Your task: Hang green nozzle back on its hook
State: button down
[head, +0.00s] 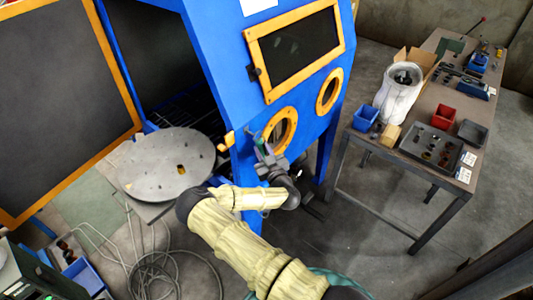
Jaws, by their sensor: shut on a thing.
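My gripper (267,160) is beside the front corner of the blue blasting cabinet, just below and left of the left orange-ringed glove port (279,129). It is shut on a small, slim greenish-grey piece, which looks like the green nozzle (259,140), pointing up along the cabinet's front panel. The nozzle is small and partly hidden by the fingers. I cannot tell whether it touches the panel. No hook can be made out clearly; an orange latch-like piece (228,141) sits on the cabinet's edge to the left.
The blue cabinet (222,60) has its dark, orange-edged door (62,100) open at left. A round grey turntable (165,165) sticks out of it. Hoses (160,270) lie coiled on the floor. A workbench (405,165) with bins and trays stands right, with open floor between.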

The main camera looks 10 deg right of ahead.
jog(key=shift+w+a+f+b, duration=0.15)
jog(key=shift+w+a+b, duration=0.2)
jog(key=shift+w, duration=0.2)
jog(key=shift+w+a+f+b, duration=0.35)
jog(key=shift+w+a+f, duration=0.05)
jog(key=shift+w, duration=0.1)
jog(key=c, duration=1.1)
grip_release()
jog(key=shift+s+f, duration=0.1)
